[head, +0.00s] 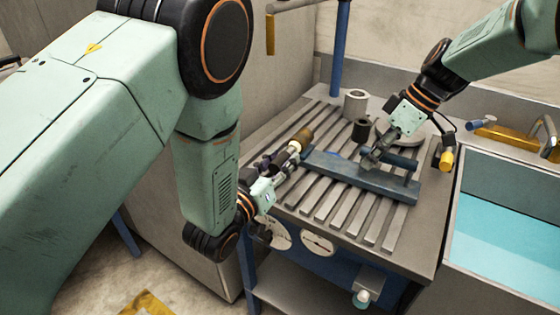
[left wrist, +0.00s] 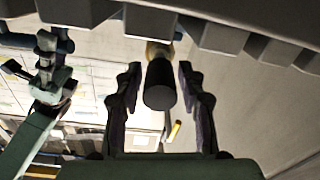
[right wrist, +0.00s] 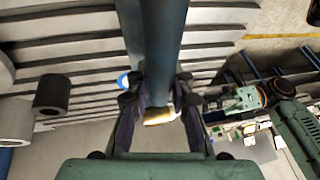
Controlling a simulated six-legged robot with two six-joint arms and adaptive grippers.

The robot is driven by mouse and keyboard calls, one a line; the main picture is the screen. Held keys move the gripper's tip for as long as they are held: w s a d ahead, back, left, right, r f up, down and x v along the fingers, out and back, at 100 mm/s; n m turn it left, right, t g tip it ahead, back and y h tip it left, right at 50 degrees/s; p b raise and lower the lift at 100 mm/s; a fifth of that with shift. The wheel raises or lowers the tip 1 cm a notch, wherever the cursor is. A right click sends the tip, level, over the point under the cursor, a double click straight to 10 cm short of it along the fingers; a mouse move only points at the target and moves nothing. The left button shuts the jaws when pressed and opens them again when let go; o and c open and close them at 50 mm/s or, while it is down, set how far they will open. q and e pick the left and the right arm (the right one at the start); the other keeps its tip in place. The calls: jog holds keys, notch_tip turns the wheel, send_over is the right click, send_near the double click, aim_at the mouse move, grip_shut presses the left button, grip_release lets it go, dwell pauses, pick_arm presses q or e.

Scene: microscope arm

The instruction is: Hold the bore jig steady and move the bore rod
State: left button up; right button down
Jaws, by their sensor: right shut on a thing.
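The bore jig (head: 340,172), a long blue-grey bar, lies across the slotted table. My right gripper (head: 372,160) is shut on it from above, and the right wrist view shows the bar (right wrist: 165,45) running between its fingers. What I take for the bore rod has a brown-brass part (head: 303,137) at the jig's left end in the head view. In the left wrist view its black end (left wrist: 160,88) points at my left gripper (left wrist: 160,85). The left fingers are open, one on each side of the black end, with visible gaps. How far the rod sits in the jig is hidden.
The slotted table (head: 325,205) has a grey hollow cylinder (head: 355,101) and a dark one (head: 361,129) behind the jig. A blue post (head: 340,50) rises at the back. A turquoise-lined basin (head: 510,225) adjoins on the right. The front slats are clear.

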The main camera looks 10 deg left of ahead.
aim_at(287, 154)
pick_arm(q)
grip_shut()
pick_arm(e)
jog(key=shift+r, duration=0.1)
dwell(0.3)
pick_arm(q)
jog(key=shift+x, duration=1.75)
jog(key=shift+o, duration=1.6)
grip_release()
jog(key=shift+s, duration=0.15)
